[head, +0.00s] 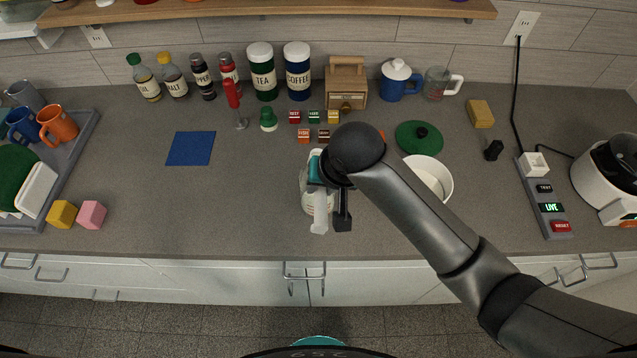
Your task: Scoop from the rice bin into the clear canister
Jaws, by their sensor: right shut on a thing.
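My right arm comes in from the right, and its gripper (331,222) points down over the front middle of the counter. It is shut on a small light-coloured thing, possibly the scoop; the wrist hides most of it. A pale, partly see-through container with a printed band, apparently the clear canister (306,201), stands behind and below the gripper. I cannot tell whether they touch. A round white open bin (447,185), apparently the rice bin, stands to the right, partly hidden by my forearm. Its contents are hard to make out. My left gripper is out of view.
A green lid (413,138) lies behind the white bin. Small labelled blocks (314,117), jars and a wooden box (345,84) line the back. A blue mat (191,148) lies left. A power strip (545,200) and cooker stand right. The front left-middle counter is clear.

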